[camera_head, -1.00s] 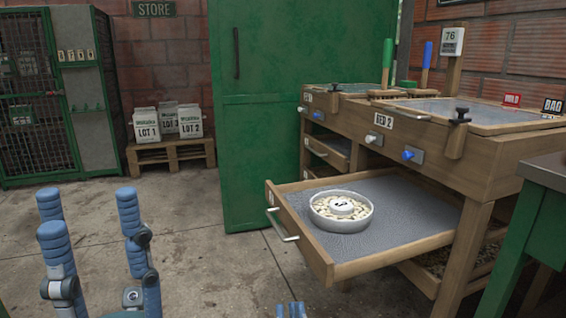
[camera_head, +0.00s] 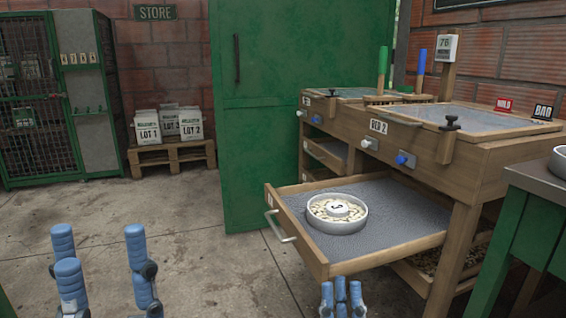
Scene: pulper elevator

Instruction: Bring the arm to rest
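My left gripper (camera_head: 105,266) is at the lower left, its blue fingers pointing up and spread apart. It is open, with nothing between the fingers. My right gripper (camera_head: 341,298) shows only as three blue fingertips close together at the bottom edge, in front of the open drawer. How far it is open cannot be told; nothing shows in it. A white bowl (camera_head: 322,222) of pale beans with a small round label piece stands in the open drawer (camera_head: 390,252). Neither gripper touches the bowl.
The drawer sticks out from the wooden bench (camera_head: 490,165). A green table (camera_head: 530,178) with a metal bowl (camera_head: 560,163) is at the right edge. A green door (camera_head: 265,120), a pallet (camera_head: 172,152) with lot bags and a mesh cage (camera_head: 40,120) stand behind. The floor at left is clear.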

